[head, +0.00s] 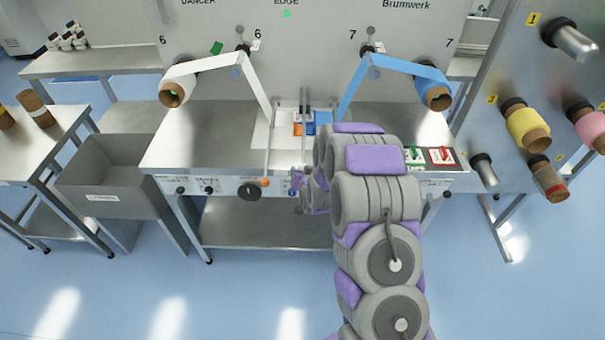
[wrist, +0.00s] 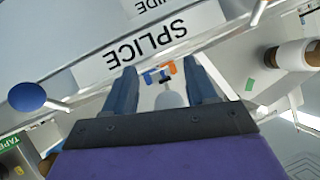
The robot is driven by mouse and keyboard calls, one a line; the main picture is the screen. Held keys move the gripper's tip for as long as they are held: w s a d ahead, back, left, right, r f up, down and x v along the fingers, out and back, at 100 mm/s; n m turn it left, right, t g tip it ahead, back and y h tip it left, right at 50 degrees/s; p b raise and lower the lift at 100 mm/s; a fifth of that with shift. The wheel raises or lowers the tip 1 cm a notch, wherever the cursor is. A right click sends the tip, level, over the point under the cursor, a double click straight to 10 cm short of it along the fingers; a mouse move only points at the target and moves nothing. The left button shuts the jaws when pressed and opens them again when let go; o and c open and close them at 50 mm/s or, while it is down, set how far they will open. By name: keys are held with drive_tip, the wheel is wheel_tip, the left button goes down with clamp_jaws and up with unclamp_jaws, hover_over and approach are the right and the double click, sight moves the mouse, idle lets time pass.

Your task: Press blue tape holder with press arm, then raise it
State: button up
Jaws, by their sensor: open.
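The splice area lies at the middle of the metal bench in the head view, with a small orange and blue tape holder (head: 304,123) on it. Orange and blue pieces (wrist: 160,73) also show past the fingertips in the wrist view, beside a "SPLICE" label. Two dark upright bars (head: 304,102) stand at the tape holder; I cannot tell if they are the press arm. A thin rod with an orange knob (head: 265,182) hangs at the bench front. My gripper (wrist: 160,70) is open, with a pale rounded piece (wrist: 170,98) between its fingers, not gripped. My arm hides part of the bench.
A white web (head: 240,62) runs down from the left roll and a blue web (head: 388,65) from the right roll. Green and red boxes (head: 428,157) lie at the bench's right. A grey bin (head: 110,175) stands left. A panel with rolls (head: 527,127) is at right.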

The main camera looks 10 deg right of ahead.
drive_tip(key=p+v, duration=0.4)
drive_tip(key=v, duration=0.5)
drive_tip(key=shift+r, duration=0.35)
drive_tip(key=p+v, duration=0.8)
drive_tip(key=p, duration=0.9)
drive_tip(key=shift+f, duration=0.25)
drive_tip(key=shift+s+a, duration=0.1)
drive_tip(key=shift+s, duration=0.05)
